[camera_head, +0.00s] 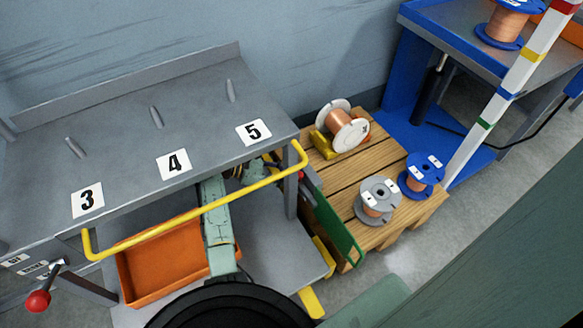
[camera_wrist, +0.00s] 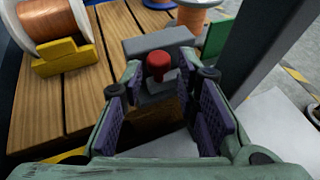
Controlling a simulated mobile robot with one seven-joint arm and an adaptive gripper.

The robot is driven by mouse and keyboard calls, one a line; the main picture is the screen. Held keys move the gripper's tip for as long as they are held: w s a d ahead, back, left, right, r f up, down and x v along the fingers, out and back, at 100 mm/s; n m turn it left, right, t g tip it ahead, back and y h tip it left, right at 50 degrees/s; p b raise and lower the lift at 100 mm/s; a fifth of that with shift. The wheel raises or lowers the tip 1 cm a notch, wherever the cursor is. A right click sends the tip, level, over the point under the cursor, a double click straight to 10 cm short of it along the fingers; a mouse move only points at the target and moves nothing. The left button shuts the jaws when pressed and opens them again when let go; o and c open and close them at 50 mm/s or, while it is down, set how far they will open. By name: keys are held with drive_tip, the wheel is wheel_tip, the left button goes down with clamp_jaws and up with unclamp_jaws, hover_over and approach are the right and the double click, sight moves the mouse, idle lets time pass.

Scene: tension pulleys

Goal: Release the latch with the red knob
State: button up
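In the wrist view a red knob (camera_wrist: 159,62) stands on a grey latch fitting (camera_wrist: 158,40). My gripper (camera_wrist: 162,84) is open, with its purple-padded fingers on either side of the line to the knob. The knob shows between the fingertips; I cannot tell how far ahead it is or whether a finger touches it. In the head view my arm reaches under the grey table (camera_head: 150,115), and the gripper end is largely hidden behind the yellow rail. A small red knob (camera_head: 301,175) shows there at the table's right end. A second red knob (camera_head: 38,301) is at the table's left corner.
A yellow rail (camera_head: 205,208) runs along the table's front. A wooden pallet (camera_head: 330,175) with several spools adjoins the right end, beside a green panel (camera_head: 335,228). An orange bin (camera_head: 160,262) sits on the lower shelf. A grey post (camera_wrist: 265,45) stands right of my gripper.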

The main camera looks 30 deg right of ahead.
drive_tip(key=shift+x, duration=0.85)
drive_tip(key=shift+c, duration=0.3)
clamp_jaws()
